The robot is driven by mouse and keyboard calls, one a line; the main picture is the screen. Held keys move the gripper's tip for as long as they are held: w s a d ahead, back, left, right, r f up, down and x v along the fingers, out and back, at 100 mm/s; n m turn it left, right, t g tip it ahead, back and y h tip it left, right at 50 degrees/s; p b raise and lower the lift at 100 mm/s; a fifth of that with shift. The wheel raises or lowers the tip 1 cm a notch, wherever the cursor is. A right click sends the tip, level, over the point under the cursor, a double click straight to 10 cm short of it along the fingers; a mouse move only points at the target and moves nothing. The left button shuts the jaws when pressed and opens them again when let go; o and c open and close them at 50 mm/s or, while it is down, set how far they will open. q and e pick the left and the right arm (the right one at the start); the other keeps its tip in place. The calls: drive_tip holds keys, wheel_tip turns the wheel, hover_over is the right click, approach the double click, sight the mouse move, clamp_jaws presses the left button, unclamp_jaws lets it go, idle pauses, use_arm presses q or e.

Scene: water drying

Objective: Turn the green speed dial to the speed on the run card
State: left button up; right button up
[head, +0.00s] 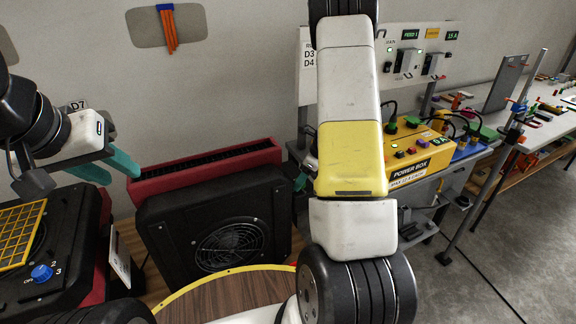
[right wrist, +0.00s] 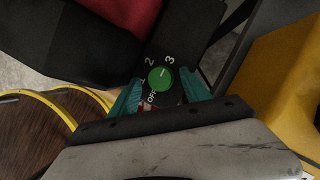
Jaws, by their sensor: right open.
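The green speed dial (right wrist: 162,79) sits on a black panel marked OFF, 1, 2 and 3 in the right wrist view. Its short white mark lies on its upper part; I cannot tell exactly which number it points at. My right gripper (right wrist: 160,92) is open, its teal fingers on either side of the dial; contact is unclear. In the head view my right arm hides most of that gripper. My left gripper (head: 122,175) is open and empty at the left.
A black fan unit (head: 225,235) with a red top (head: 215,166) stands in the middle. A blue dial (head: 41,273) is on a black machine with a yellow grid (head: 18,235) at the left. A yellow power box (head: 400,160) stands on the right. A round wooden top (head: 225,297) is in front.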

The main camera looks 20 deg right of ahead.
clamp_jaws()
drive_tip(key=shift+n, duration=0.3)
drive_tip(key=n, duration=0.1)
drive_tip(key=n+g, duration=0.1)
drive_tip(key=n, duration=0.1)
drive_tip(key=n+y, duration=0.1)
drive_tip(key=n, duration=0.1)
drive_tip(key=shift+w+d+g, duration=0.2)
drive_tip(key=shift+w+g, duration=0.05)
drive_tip(key=shift+g, duration=0.15)
drive_tip(key=n, duration=0.2)
drive_tip(key=n+g, duration=0.1)
drive_tip(key=n, duration=0.1)
drive_tip(key=n+g, duration=0.1)
drive_tip(key=n, duration=0.1)
drive_tip(key=shift+w, duration=0.25)
drive_tip(key=shift+n, duration=0.3)
unclamp_jaws()
